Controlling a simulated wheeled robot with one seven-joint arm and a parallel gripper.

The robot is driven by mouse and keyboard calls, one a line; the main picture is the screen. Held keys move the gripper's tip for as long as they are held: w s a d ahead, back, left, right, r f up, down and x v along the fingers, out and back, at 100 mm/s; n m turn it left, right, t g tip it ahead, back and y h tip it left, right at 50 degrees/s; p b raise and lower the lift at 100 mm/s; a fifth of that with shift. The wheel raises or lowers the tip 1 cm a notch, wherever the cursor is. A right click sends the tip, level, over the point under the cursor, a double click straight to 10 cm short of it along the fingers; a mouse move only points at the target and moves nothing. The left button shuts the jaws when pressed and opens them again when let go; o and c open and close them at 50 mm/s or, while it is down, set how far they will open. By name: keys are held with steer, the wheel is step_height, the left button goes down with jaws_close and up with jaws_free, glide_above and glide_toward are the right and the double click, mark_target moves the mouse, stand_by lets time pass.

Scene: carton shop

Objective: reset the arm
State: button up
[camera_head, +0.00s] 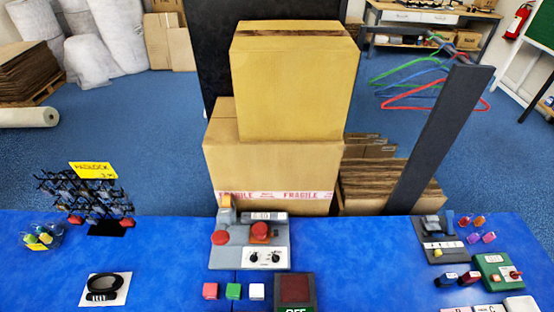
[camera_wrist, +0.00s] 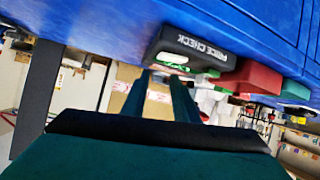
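My gripper (camera_wrist: 160,80) shows only in the wrist view. Its two dark fingers are apart, with the carton and its red-lettered tape seen through the gap, and nothing is held between them. A black "PRICE CHECK" block (camera_wrist: 193,46) and a red block (camera_wrist: 250,78) are just beyond the fingertips, to the right. The blue table (camera_wrist: 110,22) fills the top of this tilted view. My arm does not show in the head view, so its full pose is hidden.
In the head view, a grey control panel (camera_head: 273,257) with red buttons stands on the blue table (camera_head: 160,250). A padlock rack (camera_head: 85,200) stands left and a switch panel (camera_head: 443,247) right. Large cartons (camera_head: 295,90) rise behind, beside a dark slanted post (camera_head: 440,140).

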steer(key=s+a+r+m+t+h, duration=0.1)
steer(key=s+a+r+m+t, duration=0.2)
steer(key=s+a+r, duration=0.3)
steer(key=s+a, duration=0.1)
steer(key=a, duration=0.3)
steer(key=shift+r+h, duration=0.3)
steer(key=shift+h, duration=0.1)
